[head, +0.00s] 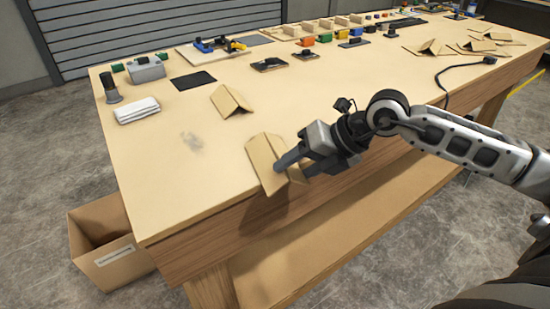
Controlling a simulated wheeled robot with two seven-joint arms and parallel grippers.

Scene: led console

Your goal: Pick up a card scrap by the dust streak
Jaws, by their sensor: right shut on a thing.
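The dust streak (193,142) is a grey smudge on the left part of the wooden table. My right gripper (291,166) is shut on a folded tan card scrap (264,164) at the table's front edge, to the right of the streak. The fingers cover part of this scrap. Its shadow falls on the table's front side. Another folded card scrap (231,101) lies on the table above and right of the streak, apart from the gripper. My left gripper is not in view.
An open cardboard box (108,232) stands on the floor at the table's left end. A folded white cloth (137,110) and a dark cylinder (110,87) are at the left edge. More card scraps (480,45) and a black cable (462,68) lie at the right.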

